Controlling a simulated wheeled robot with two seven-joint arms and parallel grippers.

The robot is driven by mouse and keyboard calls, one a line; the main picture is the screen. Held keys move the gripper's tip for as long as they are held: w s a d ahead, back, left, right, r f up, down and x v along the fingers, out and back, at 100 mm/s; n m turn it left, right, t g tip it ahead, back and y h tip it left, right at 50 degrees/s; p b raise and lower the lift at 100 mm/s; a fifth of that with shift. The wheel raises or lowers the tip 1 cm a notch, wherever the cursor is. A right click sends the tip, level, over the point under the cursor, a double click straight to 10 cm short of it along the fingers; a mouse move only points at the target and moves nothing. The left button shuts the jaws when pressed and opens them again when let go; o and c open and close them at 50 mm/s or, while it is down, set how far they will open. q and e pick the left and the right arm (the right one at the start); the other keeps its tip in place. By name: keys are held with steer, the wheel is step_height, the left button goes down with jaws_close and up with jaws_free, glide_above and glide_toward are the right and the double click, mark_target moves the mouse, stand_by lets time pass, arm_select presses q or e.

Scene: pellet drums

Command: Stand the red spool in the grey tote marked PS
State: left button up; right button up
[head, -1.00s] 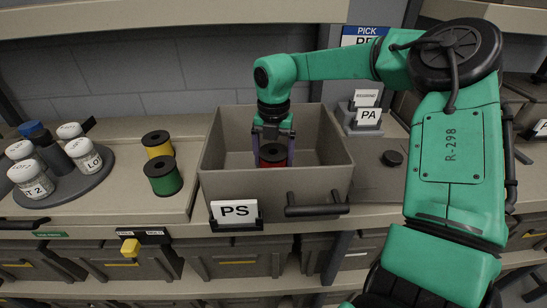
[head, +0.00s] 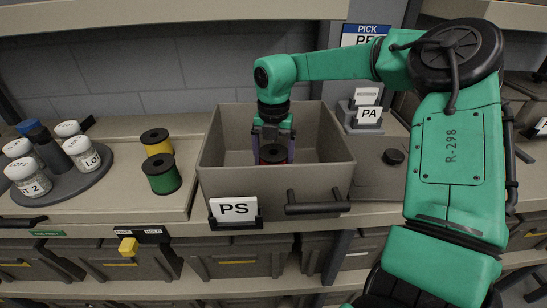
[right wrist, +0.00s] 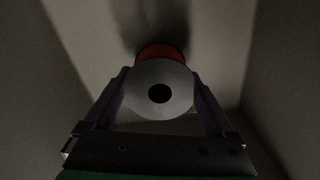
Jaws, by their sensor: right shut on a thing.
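The grey tote marked PS (head: 276,188) stands on the bench in the middle of the head view, with its white PS label on the front. My right gripper (head: 272,140) reaches down inside it, shut on the red spool (head: 272,154). In the head view the spool's dark upper flange shows just above the tote's front wall, which hides its lower part. In the right wrist view the spool (right wrist: 160,92) sits between both fingers (right wrist: 160,80), a grey flange facing the camera and red behind. I cannot tell whether it touches the tote floor. My left gripper is not in view.
A yellow spool (head: 156,142) and a green spool (head: 161,175) stand left of the tote. A round tray (head: 72,183) with several jars is farther left. The PA label holder (head: 367,117) and a small dark knob (head: 393,157) are on the right.

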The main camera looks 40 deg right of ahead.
steer(key=shift+f+b, duration=0.65)
steer(key=shift+f, duration=0.25)
steer(key=o, duration=1.2)
steer(key=shift+r+p, duration=1.9)
steer(key=shift+r, duration=1.15)
